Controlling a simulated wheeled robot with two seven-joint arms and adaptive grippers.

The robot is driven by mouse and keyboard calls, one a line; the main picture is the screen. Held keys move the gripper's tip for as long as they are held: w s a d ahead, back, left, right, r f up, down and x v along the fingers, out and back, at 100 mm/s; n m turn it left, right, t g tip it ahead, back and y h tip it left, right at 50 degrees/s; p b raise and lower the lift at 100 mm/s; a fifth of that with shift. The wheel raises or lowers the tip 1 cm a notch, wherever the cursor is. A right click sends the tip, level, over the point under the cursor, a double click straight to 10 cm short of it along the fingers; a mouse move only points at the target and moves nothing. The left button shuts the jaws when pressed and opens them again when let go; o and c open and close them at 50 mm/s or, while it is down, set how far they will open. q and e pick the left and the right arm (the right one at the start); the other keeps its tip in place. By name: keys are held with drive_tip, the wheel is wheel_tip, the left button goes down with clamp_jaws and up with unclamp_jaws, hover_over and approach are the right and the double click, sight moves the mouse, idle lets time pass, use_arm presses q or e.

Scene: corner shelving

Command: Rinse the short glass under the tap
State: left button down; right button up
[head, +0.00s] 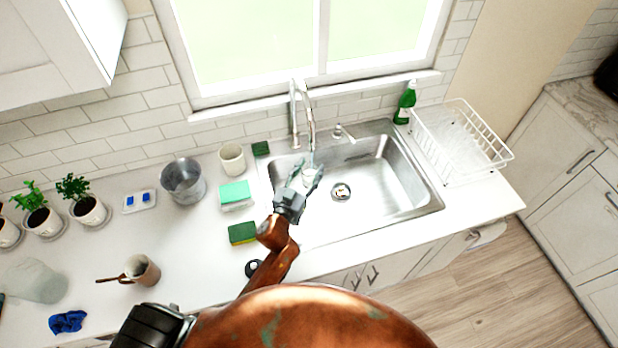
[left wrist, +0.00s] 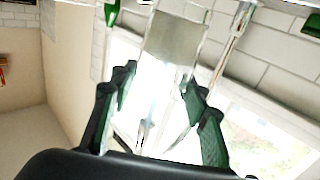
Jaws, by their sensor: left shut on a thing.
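My left gripper (head: 306,175) is over the left part of the steel sink (head: 425,195), just below the tap (head: 311,125). It is shut on the short glass (head: 309,177), a clear glass mostly hidden by the fingers in the head view. In the left wrist view the glass (left wrist: 174,40) shows between the green-grey fingers of the gripper (left wrist: 160,80), with the tap's metal pipe (left wrist: 233,40) beside it. I cannot tell whether water is running. My right gripper is not in view.
Left of the sink stand a metal bucket (head: 183,182), a cream cup (head: 232,159), sponges (head: 235,195) and a mug (head: 141,270). A green bottle (head: 405,103) and a white dish rack (head: 460,150) are on the right. The window (head: 310,40) is behind the tap.

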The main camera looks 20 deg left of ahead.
use_arm(q)
drive_tip(key=shift+s+a, duration=0.1)
idle(0.3)
drive_tip(key=shift+w+d, duration=0.3)
drive_tip(key=shift+d, duration=0.3)
drive_tip(key=shift+s, duration=0.1)
drive_tip(key=shift+s+d, duration=0.25)
drive_tip(key=shift+s, duration=0.2)
drive_tip(key=s+d, duration=0.3)
drive_tip(key=s, duration=0.3)
idle(1.0)
drive_tip(key=shift+d+r, duration=0.1)
